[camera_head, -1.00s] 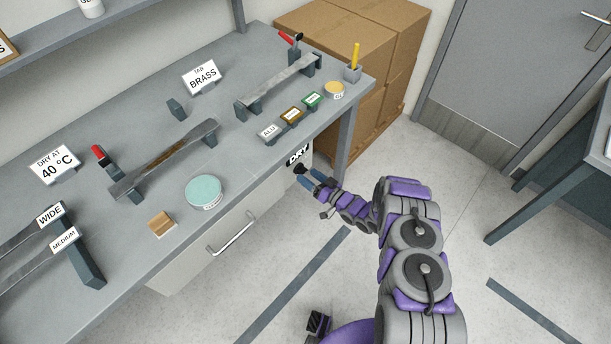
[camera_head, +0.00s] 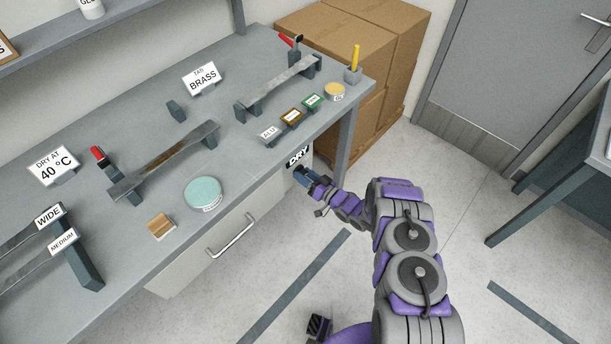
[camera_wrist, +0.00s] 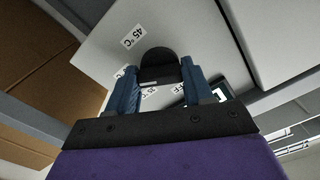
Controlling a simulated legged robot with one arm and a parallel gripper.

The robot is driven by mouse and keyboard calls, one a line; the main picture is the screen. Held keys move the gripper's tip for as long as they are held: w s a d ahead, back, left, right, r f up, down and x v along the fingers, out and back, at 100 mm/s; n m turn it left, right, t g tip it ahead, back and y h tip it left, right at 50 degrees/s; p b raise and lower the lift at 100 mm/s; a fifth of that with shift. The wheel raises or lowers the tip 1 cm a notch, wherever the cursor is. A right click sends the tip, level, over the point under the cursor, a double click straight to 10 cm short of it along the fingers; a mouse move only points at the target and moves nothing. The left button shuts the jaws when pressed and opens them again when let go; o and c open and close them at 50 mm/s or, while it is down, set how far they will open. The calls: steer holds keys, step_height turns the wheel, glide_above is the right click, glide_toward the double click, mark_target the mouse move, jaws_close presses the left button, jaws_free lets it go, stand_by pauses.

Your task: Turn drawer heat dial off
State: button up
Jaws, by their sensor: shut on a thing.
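The heat dial (camera_wrist: 160,65) is a dark round knob on a pale panel, seen in the wrist view between my fingers. A "45 °C" label (camera_wrist: 133,37) sits beside it, and an "OFF" label is partly hidden by my fingers. My gripper (camera_head: 301,172) is at that panel below the sign. In the wrist view my gripper (camera_wrist: 162,82) has its blue fingers on both sides of the dial, shut on it. The dial is hidden in the head view.
The bench edge overhangs the panel just above my gripper. A bench leg (camera_head: 346,130) stands to the right, with cardboard boxes (camera_head: 365,60) behind it. The drawer handle (camera_head: 232,236) sticks out to the left. The floor in front is clear.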

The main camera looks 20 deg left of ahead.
steer(key=shift+c, duration=1.2)
